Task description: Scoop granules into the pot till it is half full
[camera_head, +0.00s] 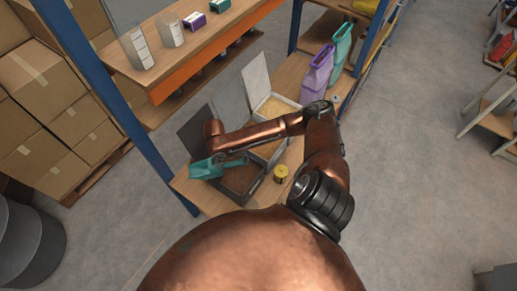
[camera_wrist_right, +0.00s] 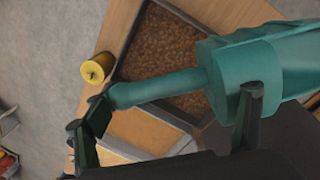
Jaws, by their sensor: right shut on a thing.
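My right gripper (camera_head: 236,160) is shut on the teal scoop (camera_head: 206,169). In the right wrist view the scoop (camera_wrist_right: 262,66) lies across the picture, its handle between the fingers (camera_wrist_right: 168,98). The scoop is over the open bin of brown granules (camera_head: 258,195). That bin's granules (camera_wrist_right: 168,48) show below the scoop in the wrist view. Whether the scoop holds granules is hidden. A small yellow pot (camera_head: 281,174) stands on the bench right of this bin, apart from the scoop. It also shows in the wrist view (camera_wrist_right: 95,69); its fill cannot be told. My left gripper is out of view.
A second open bin (camera_head: 274,107) with pale granules stands behind on the bench. Purple (camera_head: 317,73) and teal (camera_head: 341,47) containers stand farther back. A blue rack post (camera_head: 163,160) and an upper shelf (camera_head: 190,58) bound the left side.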

